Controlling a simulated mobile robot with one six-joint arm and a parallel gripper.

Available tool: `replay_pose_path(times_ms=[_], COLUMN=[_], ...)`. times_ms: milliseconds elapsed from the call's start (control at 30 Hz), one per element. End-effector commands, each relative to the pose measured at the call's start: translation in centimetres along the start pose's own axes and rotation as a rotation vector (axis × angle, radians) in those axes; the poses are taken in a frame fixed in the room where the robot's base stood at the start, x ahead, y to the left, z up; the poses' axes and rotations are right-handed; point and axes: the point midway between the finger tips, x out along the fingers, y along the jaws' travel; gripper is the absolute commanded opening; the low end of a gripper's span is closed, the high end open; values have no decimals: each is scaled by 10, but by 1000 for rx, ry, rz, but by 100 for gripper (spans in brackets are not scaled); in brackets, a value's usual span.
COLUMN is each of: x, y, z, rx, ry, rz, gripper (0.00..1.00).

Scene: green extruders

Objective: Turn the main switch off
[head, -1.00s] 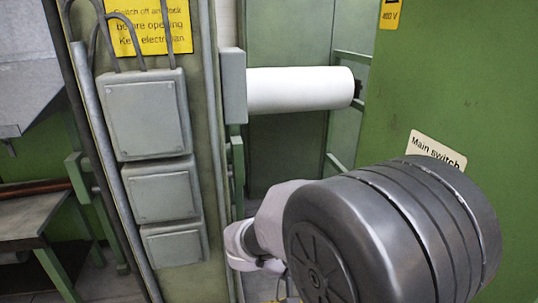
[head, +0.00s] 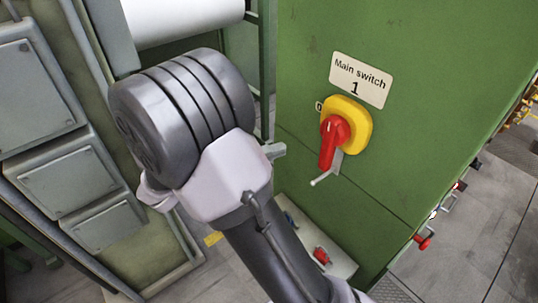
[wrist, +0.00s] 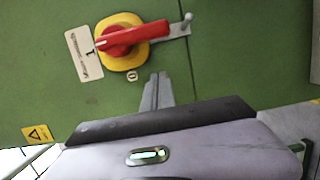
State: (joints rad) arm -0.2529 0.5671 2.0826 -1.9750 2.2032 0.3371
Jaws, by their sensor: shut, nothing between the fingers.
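The main switch has a red handle (head: 328,145) on a yellow plate (head: 357,117), on a green cabinet. In the head view the handle hangs downward, and its white mark faces the "1" on the label (head: 360,80). A "0" (head: 319,106) stands left of the plate. In the wrist view the red handle (wrist: 140,31) points right, toward a grey bracket (wrist: 183,28). My gripper (wrist: 158,78) is shut and empty, below the switch near the "0" (wrist: 132,76) in that view. In the head view its fingertips (head: 277,150) show left of the switch, apart from it; the rest is hidden.
The green cabinet face (head: 440,60) around the switch is mostly clear. Small red-headed fittings (head: 422,242) stick out along its lower right side. A white roll (head: 180,20) and grey boxes (head: 60,170) are at the left. A ledge with a red part (head: 321,256) is below.

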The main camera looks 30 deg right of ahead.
Motion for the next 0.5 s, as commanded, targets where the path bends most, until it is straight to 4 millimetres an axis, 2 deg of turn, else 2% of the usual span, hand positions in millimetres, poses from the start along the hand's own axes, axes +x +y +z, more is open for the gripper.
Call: replay_pose_path(times_ms=[233,400,500], x=[55,60,62], y=[0,0,0], z=[1,27,35], rx=[-1,-1,-2], ry=[-4,1,1], rz=[-1,0,-1], gripper=[0,0,0])
